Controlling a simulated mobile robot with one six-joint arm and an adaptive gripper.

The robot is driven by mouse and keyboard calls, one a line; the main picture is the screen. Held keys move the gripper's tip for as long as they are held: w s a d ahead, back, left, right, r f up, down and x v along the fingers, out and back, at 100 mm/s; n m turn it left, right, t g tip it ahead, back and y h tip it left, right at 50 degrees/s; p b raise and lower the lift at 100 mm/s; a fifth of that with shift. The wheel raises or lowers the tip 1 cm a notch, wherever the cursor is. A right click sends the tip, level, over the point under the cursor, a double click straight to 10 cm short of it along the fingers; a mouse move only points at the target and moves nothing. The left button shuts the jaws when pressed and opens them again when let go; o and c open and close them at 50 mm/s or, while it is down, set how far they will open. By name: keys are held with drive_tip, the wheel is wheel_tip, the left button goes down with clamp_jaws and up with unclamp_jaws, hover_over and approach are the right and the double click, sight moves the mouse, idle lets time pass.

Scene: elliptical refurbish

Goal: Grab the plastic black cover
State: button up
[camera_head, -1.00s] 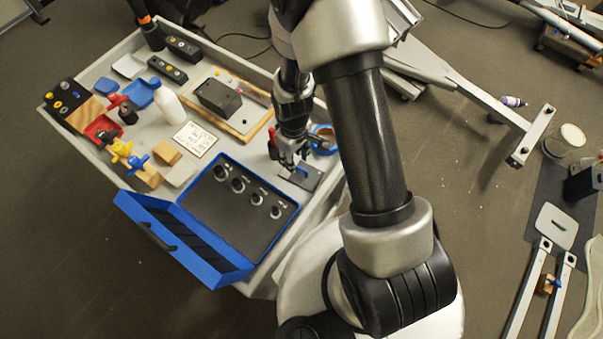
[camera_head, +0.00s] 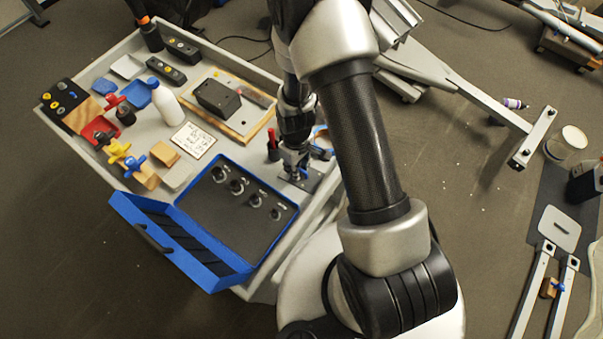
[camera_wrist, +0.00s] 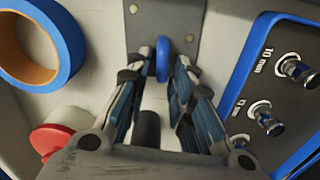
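A dark grey plate (camera_head: 316,181) with a blue handle lies at the right side of the workbench, partly hidden by my gripper (camera_head: 293,174). In the wrist view, the plate (camera_wrist: 187,12) shows at the top with its upright blue handle (camera_wrist: 163,58). My gripper (camera_wrist: 164,66) is open, with one finger on each side of the handle and small gaps visible. A black box-like cover (camera_head: 217,97) sits on a wood-edged board further back, away from my gripper. I cannot tell which of these is the named cover.
A blue case (camera_head: 259,262) with sockets lies open beside the plate. A blue tape roll (camera_wrist: 70,45) and a red-capped object (camera_wrist: 48,140) are close to my gripper. A white bottle (camera_head: 166,103) and several valves stand further left on the bench (camera_head: 208,53).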

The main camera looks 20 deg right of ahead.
clamp_jaws()
drive_tip(key=shift+r, duration=0.1)
idle(0.4)
